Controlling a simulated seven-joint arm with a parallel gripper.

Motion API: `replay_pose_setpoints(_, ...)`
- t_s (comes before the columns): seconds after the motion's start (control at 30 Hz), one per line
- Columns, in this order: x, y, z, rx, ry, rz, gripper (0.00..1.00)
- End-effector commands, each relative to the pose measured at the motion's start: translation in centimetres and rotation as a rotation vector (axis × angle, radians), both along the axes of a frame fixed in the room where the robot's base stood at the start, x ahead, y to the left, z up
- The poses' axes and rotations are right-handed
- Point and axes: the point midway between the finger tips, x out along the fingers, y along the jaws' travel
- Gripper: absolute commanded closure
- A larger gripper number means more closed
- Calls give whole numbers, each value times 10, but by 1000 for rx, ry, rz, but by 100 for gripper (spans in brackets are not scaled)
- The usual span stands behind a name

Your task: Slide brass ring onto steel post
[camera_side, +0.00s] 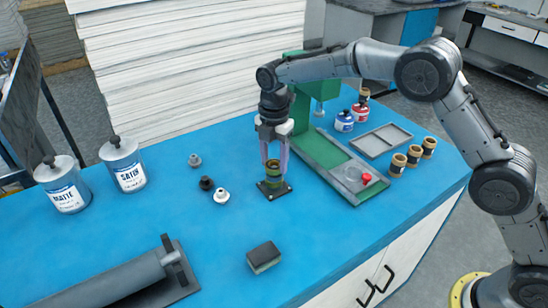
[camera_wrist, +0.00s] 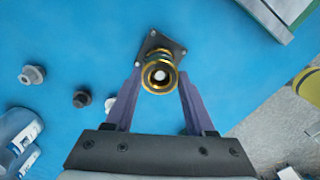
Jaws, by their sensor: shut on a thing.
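My gripper (camera_side: 273,163) is shut on a brass ring, directly above the steel post's dark square base (camera_side: 273,190). In the wrist view the brass ring (camera_wrist: 160,89) lies between the purple fingertips. The pale round tip of the steel post (camera_wrist: 160,75) shows inside the ring's opening. The bolted base plate (camera_wrist: 153,43) shows behind the ring, toward the top of the picture. The fingers partly hide the ring in the side view. I cannot tell how far down the post the ring sits.
Small knobs (camera_side: 221,196) stand left of the post. A green press (camera_side: 335,150) with a red knob is at right, near a grey tray (camera_side: 380,141) and several brass-and-black rings (camera_side: 397,165). A dark block (camera_side: 263,257) lies in front. Two labelled tins (camera_side: 122,165) stand at left.

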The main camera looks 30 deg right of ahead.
Motion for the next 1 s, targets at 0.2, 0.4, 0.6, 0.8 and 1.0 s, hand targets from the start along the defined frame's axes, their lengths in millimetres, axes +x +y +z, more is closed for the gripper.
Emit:
replay_pose_setpoints(0.2,0,0,-4,0,0,0,100)
replay_pose_setpoints(0.4,0,0,-5,0,-1,0,100)
replay_pose_setpoints(0.6,0,0,-5,0,-1,0,33)
replay_pose_setpoints(0.8,0,0,-5,0,-1,0,10)
replay_pose_setpoints(1.0,0,0,-5,0,1,0,0)
